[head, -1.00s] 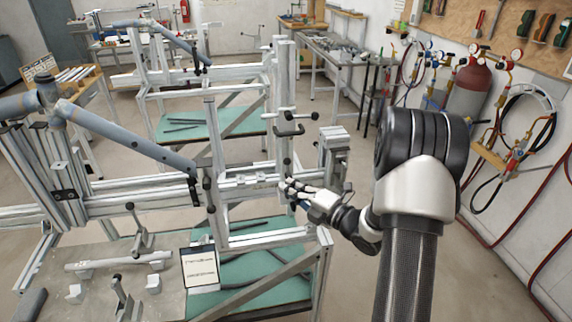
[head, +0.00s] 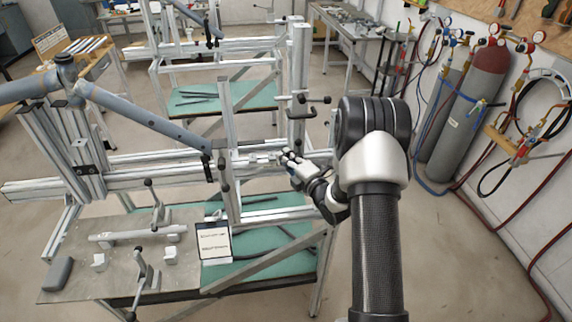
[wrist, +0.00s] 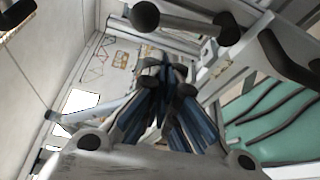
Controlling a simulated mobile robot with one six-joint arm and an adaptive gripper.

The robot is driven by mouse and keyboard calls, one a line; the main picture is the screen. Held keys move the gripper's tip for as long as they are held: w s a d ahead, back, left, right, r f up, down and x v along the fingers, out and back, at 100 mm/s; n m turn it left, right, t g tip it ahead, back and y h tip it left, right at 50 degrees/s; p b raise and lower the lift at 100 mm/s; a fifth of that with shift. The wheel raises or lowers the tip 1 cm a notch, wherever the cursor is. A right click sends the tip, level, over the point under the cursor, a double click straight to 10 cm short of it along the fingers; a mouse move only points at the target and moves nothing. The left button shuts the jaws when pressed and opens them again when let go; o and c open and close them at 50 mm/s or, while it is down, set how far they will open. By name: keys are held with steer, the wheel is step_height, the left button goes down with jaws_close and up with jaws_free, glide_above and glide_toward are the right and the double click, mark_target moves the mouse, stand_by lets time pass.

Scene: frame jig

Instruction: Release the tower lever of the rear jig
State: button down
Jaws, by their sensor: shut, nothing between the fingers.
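Two aluminium frame jigs are in the head view. The near jig carries a grey tube (head: 140,122) and has a tall upright post (head: 299,60) at its right. A black-ended lever (head: 314,99) sits on this post. The far jig (head: 215,64) stands behind, and its levers are too small to read. My gripper (head: 287,156) is shut and empty, below and left of the post's lever, beside the near jig's rail. In the wrist view my closed fingers (wrist: 165,80) point toward the jig, and a bar with dark round ends (wrist: 185,22) is above them. Contact cannot be told.
A plate with clamps (head: 75,245) and a sign (head: 213,241) are at the near jig's front. Gas cylinders (head: 470,115) and hoses line the right wall. Floor at the right (head: 455,250) is clear.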

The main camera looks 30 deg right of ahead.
mark_target(298, 154)
steer(key=shift+s+d+r, duration=0.1)
steer(key=shift+s+d, duration=0.05)
steer(key=shift+d, duration=0.4)
steer(key=shift+s+d+r, duration=0.1)
steer(key=shift+s+d, duration=0.05)
steer(key=shift+d, duration=0.35)
steer(key=shift+d, duration=0.2)
steer(key=d+b, duration=0.1)
steer(key=b, duration=0.3)
steer(key=shift+s, duration=0.15)
steer(key=shift+d+r, duration=0.15)
steer(key=shift+r, duration=0.1)
